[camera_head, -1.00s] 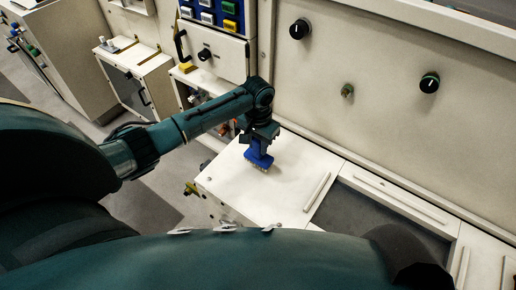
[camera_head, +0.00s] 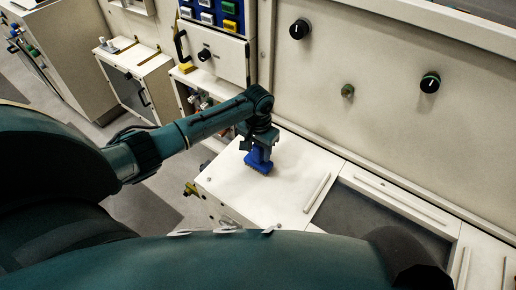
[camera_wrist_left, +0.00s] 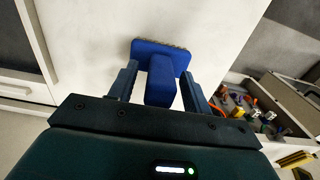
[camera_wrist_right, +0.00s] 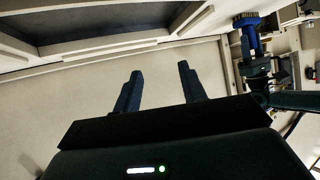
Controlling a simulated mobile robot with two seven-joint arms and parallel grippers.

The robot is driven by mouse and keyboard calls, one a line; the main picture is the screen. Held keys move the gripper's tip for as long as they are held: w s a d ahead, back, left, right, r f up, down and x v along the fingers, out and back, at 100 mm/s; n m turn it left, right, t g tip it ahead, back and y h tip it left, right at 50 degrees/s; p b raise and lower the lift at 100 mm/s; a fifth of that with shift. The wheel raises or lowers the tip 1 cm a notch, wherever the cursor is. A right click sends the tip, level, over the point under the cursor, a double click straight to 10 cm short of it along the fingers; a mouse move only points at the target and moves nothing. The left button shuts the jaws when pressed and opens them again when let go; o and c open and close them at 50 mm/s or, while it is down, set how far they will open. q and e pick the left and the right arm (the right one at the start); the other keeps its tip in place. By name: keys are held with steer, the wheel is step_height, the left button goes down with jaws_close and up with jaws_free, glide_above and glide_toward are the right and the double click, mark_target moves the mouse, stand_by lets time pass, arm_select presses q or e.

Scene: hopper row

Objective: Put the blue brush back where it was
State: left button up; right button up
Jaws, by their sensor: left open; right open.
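The blue brush (camera_head: 258,162) stands bristles down on the white cabinet top (camera_head: 228,181), near its back left part. My left gripper (camera_head: 257,148) is above it with its fingers open. In the left wrist view the brush (camera_wrist_left: 160,57) has its handle between the two spread fingers of my left gripper (camera_wrist_left: 160,88), with a gap at each side. The brush also shows in the right wrist view (camera_wrist_right: 247,42), beside the left gripper. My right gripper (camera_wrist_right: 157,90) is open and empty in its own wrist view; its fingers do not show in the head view.
A raised bar (camera_head: 316,193) lies on the cabinet top, and a dark recessed area (camera_head: 380,215) is to its right. A panel with black knobs (camera_head: 299,29) rises behind. An open bin of small parts (camera_wrist_left: 250,108) is beside the cabinet.

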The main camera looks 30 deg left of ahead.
arm_select(q)
step_height(320, 180, up, 12)
steer(key=shift+p, duration=0.65)
steer(key=s+d+f+t+h, duration=0.1)
steer(key=s+d+f, duration=0.2)
steer(key=d, duration=0.1)
steer(key=s+d+f+m+t+h, duration=0.1)
steer(key=s+d+f+t, duration=0.1)
steer(key=s+d+f, duration=0.1)
steer(key=s+d+f+t+h, duration=0.2)
steer(key=s+d+f, duration=0.1)
steer(key=d+f, duration=0.1)
steer(key=shift+d+f+m, duration=0.35)
steer(key=shift+f+m, duration=0.05)
steer(key=shift+f, duration=0.3)
steer(key=s+r+t, duration=0.3)
steer(key=s+t, duration=0.3)
steer(key=s, duration=0.4)
steer(key=shift+s+a+r, duration=0.3)
steer(key=shift+a+r, duration=0.05)
steer(key=shift+r, duration=0.05)
